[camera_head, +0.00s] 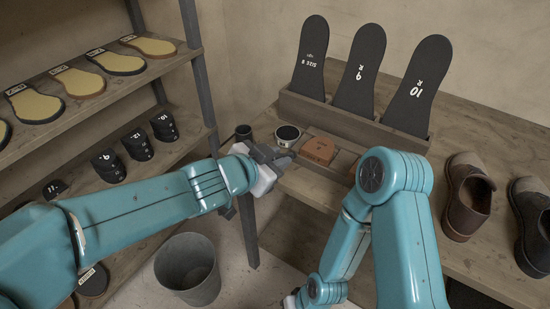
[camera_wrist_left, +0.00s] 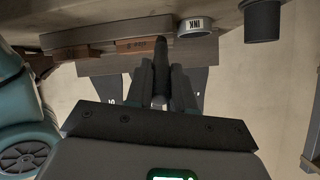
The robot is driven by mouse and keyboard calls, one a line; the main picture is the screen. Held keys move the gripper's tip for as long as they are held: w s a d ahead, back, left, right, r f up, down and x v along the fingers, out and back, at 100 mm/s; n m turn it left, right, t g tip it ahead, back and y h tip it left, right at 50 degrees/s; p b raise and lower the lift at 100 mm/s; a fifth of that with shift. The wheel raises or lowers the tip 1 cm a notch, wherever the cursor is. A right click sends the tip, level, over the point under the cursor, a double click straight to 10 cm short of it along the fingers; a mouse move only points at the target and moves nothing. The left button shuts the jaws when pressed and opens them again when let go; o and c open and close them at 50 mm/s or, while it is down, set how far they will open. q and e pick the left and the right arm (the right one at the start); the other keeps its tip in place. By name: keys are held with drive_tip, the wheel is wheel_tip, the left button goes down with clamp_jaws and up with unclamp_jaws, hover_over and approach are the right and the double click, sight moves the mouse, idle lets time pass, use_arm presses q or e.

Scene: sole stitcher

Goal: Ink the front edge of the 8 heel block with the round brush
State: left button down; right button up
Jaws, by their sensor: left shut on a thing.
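The brown 8 heel block (camera_head: 318,151) lies on the bench in front of the upright sole patterns. It also shows in the left wrist view (camera_wrist_left: 134,46), partly behind a dark rod. My left gripper (camera_head: 273,157) is beside the block, to its left. In the left wrist view its fingers (camera_wrist_left: 160,88) are shut on this dark rod, which seems to be the round brush (camera_wrist_left: 160,52). The white-labelled ink pot (camera_head: 288,132) stands just behind the gripper and shows in the wrist view (camera_wrist_left: 195,27). My right arm runs to the bottom edge; its gripper is hardly visible.
A dark cup (camera_head: 243,132) stands at the bench's left corner. A rack (camera_head: 350,122) holds sole patterns marked 8, 9 and 10. Shoes (camera_head: 468,196) stand at the right. A shelf (camera_head: 150,75) with soles and heels is at the left; a grey bucket (camera_head: 188,268) is below.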

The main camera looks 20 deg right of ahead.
use_arm(q)
drive_tip(key=shift+w+d+p, duration=0.35)
drive_tip(key=shift+w+d, duration=0.15)
drive_tip(key=shift+d, duration=0.1)
